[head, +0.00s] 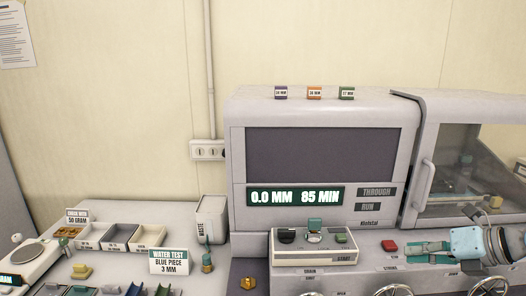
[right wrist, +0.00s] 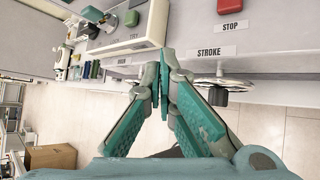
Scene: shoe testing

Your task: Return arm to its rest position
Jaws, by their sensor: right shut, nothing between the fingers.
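My right gripper (head: 412,247) reaches in from the right in the head view, above the front ledge of the grey testing machine (head: 235,205). Its teal fingers point left, just right of the red button (head: 389,246). In the right wrist view, the right gripper (right wrist: 164,62) has its fingertips together with nothing between them. There, the red button (right wrist: 236,7), labelled STOP, lies beyond the fingers to the upper right. My left gripper is not in view.
A white control box (head: 312,260) with a teal piece on top stands left of the red button. Handwheels (head: 393,290) line the ledge's front. A water test sign (head: 169,262), trays (head: 148,236) and a waste bin (head: 211,217) stand left. The machine display (head: 295,196) reads 0.0 MM, 85 MIN.

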